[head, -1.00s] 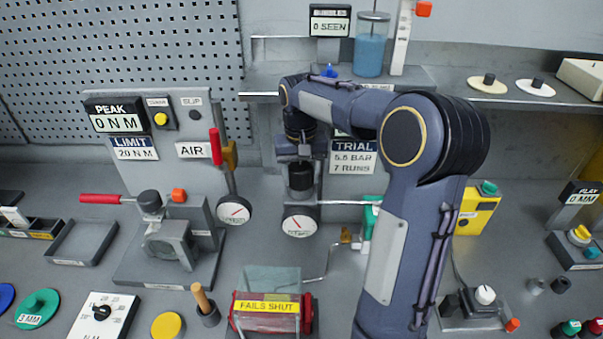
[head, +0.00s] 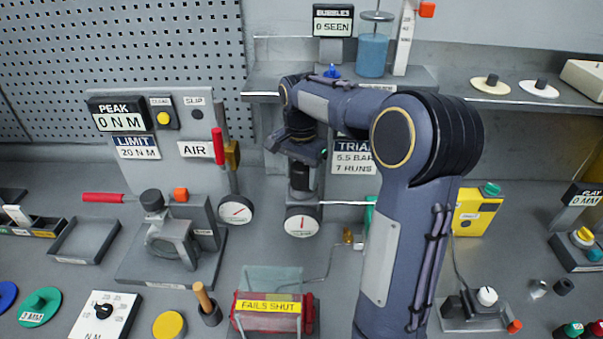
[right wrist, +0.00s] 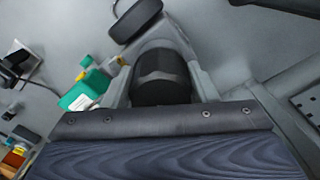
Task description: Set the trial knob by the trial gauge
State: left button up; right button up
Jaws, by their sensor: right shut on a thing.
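The trial gauge (head: 302,222) is a white round dial with a red needle, on the regulator column left of the TRIAL sign (head: 354,157), which reads 5.5 BAR and 7 RUNS. The dark trial knob (right wrist: 161,82) sits above that gauge. My right gripper (head: 302,163) points down over the column and is shut on the knob. In the right wrist view the black ribbed knob lies between the grey fingers. The arm hides part of the sign and knob in the head view. My left gripper is out of view.
A second gauge (head: 236,210) and the red AIR lever (head: 218,146) stand just left of the column. A green-handled valve (right wrist: 84,91) is close by. The FAILS SHUT box (head: 268,314) is in front. A shelf (head: 460,92) runs behind my arm.

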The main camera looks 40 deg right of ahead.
aim_at(301, 168)
jog(key=shift+m, duration=0.3)
dwell(0.4)
jog(key=o, duration=1)
notch_tip(301, 168, up, 8)
jog(key=shift+f+b, duration=0.1)
jog(key=shift+b, duration=0.3)
jog(key=shift+s, duration=0.1)
